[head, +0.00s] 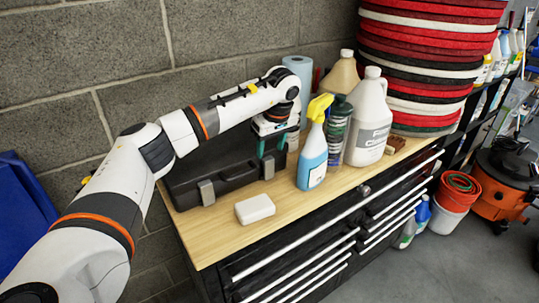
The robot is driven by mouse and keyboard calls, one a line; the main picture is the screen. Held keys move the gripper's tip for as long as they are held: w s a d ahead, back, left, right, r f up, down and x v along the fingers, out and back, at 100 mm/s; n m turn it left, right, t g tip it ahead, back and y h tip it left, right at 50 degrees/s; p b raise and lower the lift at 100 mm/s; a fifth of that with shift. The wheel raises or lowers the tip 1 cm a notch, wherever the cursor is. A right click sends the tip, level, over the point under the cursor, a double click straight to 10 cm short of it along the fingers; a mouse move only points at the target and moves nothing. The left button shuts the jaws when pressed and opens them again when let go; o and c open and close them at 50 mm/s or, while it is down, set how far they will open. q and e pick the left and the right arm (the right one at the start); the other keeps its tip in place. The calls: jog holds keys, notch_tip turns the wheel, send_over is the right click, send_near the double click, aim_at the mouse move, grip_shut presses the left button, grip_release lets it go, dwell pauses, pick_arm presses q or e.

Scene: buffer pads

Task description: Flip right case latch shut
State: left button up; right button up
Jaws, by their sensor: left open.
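A black case (185,188) lies at the left end of the wooden bench top, with a dark handle on its front. Its left grey latch (206,192) and right grey latch (267,168) show on the front face. I cannot tell how far the right latch is turned. My left gripper (272,154) reaches over the case from the left and points down, its teal-edged fingers apart just above and around the right latch. I cannot tell whether a finger touches it. The gripper and arm hide part of the case's top and right end. My right gripper is out of view.
A white block (255,209) lies in front of the case. A blue spray bottle (312,160), a green bottle (337,125) and a white jug (369,120) stand close to the gripper's right. A tall stack of round pads (425,70) stands behind. The front left bench top is clear.

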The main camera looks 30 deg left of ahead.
pick_arm(q)
jog(key=b+v, duration=0.1)
jog(key=v, duration=0.7)
jog(key=shift+d+r, duration=0.15)
jog(key=shift+r, duration=0.25)
jog(key=shift+f, duration=0.1)
